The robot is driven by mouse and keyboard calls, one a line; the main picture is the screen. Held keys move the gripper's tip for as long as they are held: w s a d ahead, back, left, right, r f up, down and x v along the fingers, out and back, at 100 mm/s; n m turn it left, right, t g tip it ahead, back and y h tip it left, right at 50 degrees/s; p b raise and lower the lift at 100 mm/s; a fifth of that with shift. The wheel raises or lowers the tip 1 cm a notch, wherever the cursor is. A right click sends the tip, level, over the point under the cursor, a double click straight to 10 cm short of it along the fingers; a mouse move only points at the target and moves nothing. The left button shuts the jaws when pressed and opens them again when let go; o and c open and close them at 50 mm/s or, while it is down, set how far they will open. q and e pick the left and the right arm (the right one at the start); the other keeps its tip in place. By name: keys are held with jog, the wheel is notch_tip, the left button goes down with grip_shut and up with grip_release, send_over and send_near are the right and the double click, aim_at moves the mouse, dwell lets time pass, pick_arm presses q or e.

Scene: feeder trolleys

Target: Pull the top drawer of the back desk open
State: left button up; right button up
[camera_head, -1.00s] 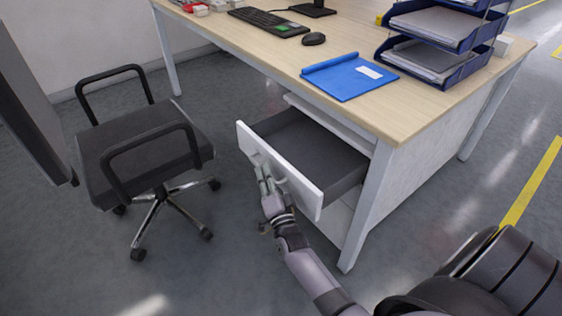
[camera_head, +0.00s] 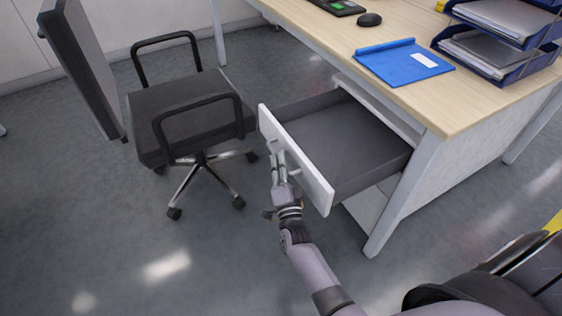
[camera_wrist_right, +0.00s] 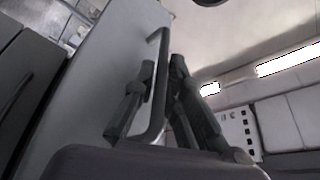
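The top drawer (camera_head: 345,146) of the desk (camera_head: 465,110) is pulled well out, with its white front (camera_head: 298,165) away from the desk and its dark grey inside looking empty. My right gripper (camera_head: 278,157) is at the outer face of that front. In the right wrist view, the thin handle (camera_wrist_right: 159,85) runs between the two dark fingers of my right gripper (camera_wrist_right: 163,64), which are closed around it. The white drawer front (camera_wrist_right: 88,90) shows beside them. The handle is mostly hidden in the head view. My left gripper is not in view.
A black office chair (camera_head: 190,110) stands left of the drawer, close to its front corner. A blue folder (camera_head: 400,64), a mouse (camera_head: 369,19) and blue paper trays (camera_head: 500,62) are on the desk. The floor in front of the drawer is clear.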

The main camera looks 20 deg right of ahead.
jog(key=o, duration=0.4)
jog(key=v, duration=1.2)
dwell(0.3)
